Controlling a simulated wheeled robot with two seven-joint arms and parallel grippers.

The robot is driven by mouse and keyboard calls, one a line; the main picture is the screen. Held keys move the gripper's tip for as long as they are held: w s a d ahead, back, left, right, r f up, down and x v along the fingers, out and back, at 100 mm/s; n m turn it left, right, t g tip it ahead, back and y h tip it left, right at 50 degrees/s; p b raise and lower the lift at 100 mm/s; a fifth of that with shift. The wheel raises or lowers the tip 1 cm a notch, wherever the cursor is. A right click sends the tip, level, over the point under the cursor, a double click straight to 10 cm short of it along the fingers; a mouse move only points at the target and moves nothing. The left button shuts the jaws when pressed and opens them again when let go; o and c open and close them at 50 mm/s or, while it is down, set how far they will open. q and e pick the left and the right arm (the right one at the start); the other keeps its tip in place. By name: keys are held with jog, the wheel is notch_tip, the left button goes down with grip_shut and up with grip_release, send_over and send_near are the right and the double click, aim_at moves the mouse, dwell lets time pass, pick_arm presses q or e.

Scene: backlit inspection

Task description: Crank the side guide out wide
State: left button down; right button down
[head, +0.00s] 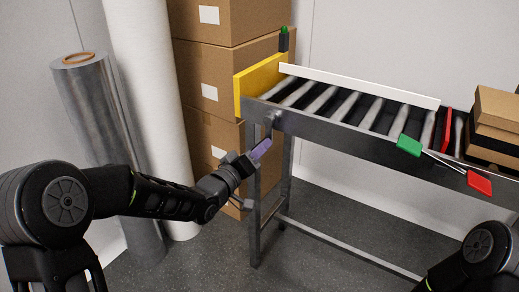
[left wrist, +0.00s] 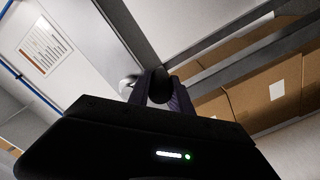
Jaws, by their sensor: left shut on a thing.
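The side guide, a long white bar (head: 360,86), runs along the far side of the roller conveyor (head: 350,131). The crank (head: 272,119) is on the near face of the conveyor frame, close to its left end. My left gripper (head: 258,152) is at the crank, just below its hub, and is shut on the crank's handle. In the left wrist view, the dark handle (left wrist: 159,86) shows between the two fingers (left wrist: 160,95). The fingers hide part of the handle. My right arm shows at the lower right of the head view, but its gripper is out of frame.
A yellow plate (head: 262,84) closes the conveyor's left end. A green paddle (head: 409,145) and a red paddle (head: 479,182) stick out in front on the right. Boxes (head: 495,110) sit at the right end. Stacked cartons (head: 225,70) and wrapped rolls (head: 100,105) stand behind my left arm.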

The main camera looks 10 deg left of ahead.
pick_arm(q)
jog(key=d, duration=0.2)
jog(key=s+d+r+b, duration=0.1)
jog(key=shift+s, duration=0.1)
dwell(0.4)
jog(key=shift+s+d+r, duration=0.2)
jog(key=shift+d+r, duration=0.35)
jog(key=shift+r, duration=0.05)
jog(key=shift+s+d+r, duration=0.2)
jog(key=shift+d+r, duration=0.3)
jog(key=shift+r, duration=0.1)
jog(key=r, duration=0.1)
jog(key=r+p, duration=0.1)
jog(key=r, duration=0.1)
jog(key=shift+s+d+r, duration=0.1)
jog(key=shift+s+d, duration=0.05)
jog(key=shift+d, duration=0.2)
jog(key=shift+r+p, duration=0.1)
jog(key=shift+p, duration=0.2)
